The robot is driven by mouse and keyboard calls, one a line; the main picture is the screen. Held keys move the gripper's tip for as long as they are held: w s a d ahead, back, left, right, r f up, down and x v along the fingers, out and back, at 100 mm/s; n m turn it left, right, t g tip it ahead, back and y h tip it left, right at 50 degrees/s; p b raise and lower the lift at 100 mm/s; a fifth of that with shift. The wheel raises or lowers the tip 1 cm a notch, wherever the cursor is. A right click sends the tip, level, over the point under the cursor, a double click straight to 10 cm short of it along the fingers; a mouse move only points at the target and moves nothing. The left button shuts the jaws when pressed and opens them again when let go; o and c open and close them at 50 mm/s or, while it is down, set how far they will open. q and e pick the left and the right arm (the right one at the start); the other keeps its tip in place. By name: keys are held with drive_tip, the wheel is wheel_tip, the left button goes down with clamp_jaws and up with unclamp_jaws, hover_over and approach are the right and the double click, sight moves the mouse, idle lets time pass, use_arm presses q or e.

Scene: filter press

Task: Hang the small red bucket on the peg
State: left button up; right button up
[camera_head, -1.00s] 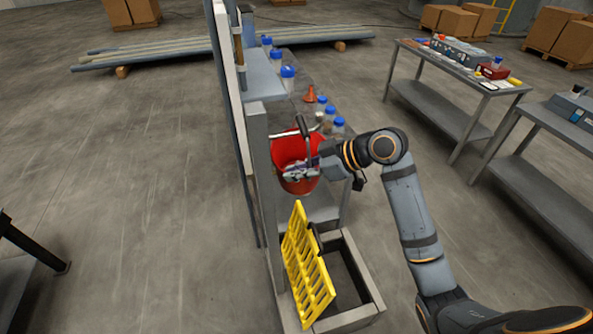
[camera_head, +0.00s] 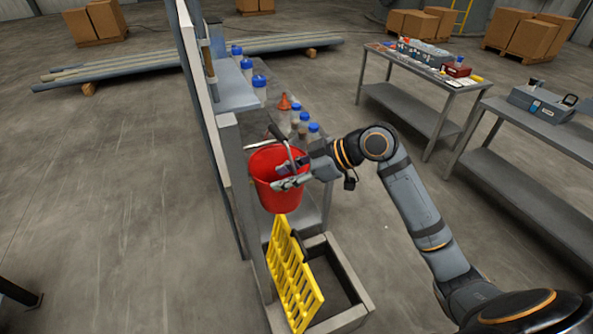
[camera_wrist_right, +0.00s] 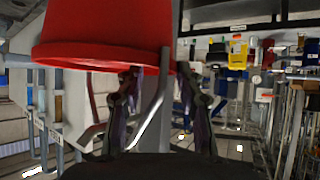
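The small red bucket (camera_head: 277,197) is off the floor, beside the grey post (camera_head: 236,180) and above a yellow slatted grate. My right gripper (camera_head: 290,176) is at its near rim, with the fingers around part of the grey wire handle. In the right wrist view the red bucket (camera_wrist_right: 105,28) fills the upper left, and the fingers of the gripper (camera_wrist_right: 160,78) stand on both sides of the handle (camera_wrist_right: 150,118). A light rod, perhaps the peg (camera_head: 258,144), shows just above the rim; whether the handle touches it is unclear. My left gripper is out of view.
The yellow grate (camera_head: 289,275) leans in a grey floor frame (camera_head: 350,318) below the bucket. A shelf with blue-capped bottles (camera_head: 303,118) lies behind it. Two workbenches (camera_head: 425,72) stand at right. Open floor lies left of the post.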

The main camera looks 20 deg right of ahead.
sight(294, 173)
drive_tip(key=v, duration=0.3)
drive_tip(key=shift+d, duration=0.1)
drive_tip(key=shift+s+d+r, duration=0.35)
drive_tip(key=shift+r, duration=0.1)
